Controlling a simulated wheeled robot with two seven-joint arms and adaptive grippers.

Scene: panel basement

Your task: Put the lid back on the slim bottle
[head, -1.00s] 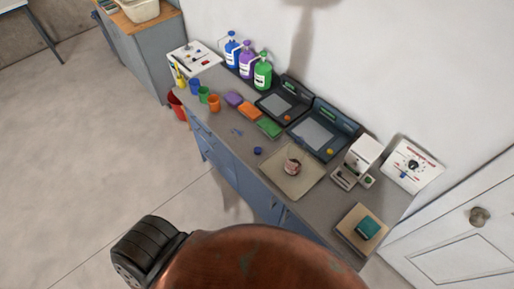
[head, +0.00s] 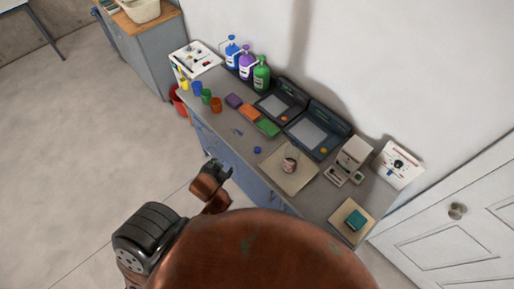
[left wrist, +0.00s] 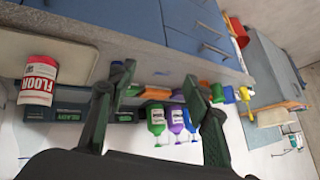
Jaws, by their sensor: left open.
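A bottle-like container (head: 290,165) stands on a beige mat (head: 284,183) on the counter. The left wrist view shows its red and white label reading "FLOOR" (left wrist: 38,80). A small round blue piece, perhaps the lid (head: 257,150), lies on the bare counter left of the mat. My left gripper (head: 219,168) is in front of the counter's near edge, left of the mat and apart from both. Its two fingers (left wrist: 158,75) stand wide apart in the left wrist view with nothing between them. My right gripper is not in view.
Blue, purple and green pump bottles (head: 261,73) stand by the wall. Coloured cups (head: 206,96), coloured blocks (head: 249,112) and two dark devices (head: 317,130) line the counter.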

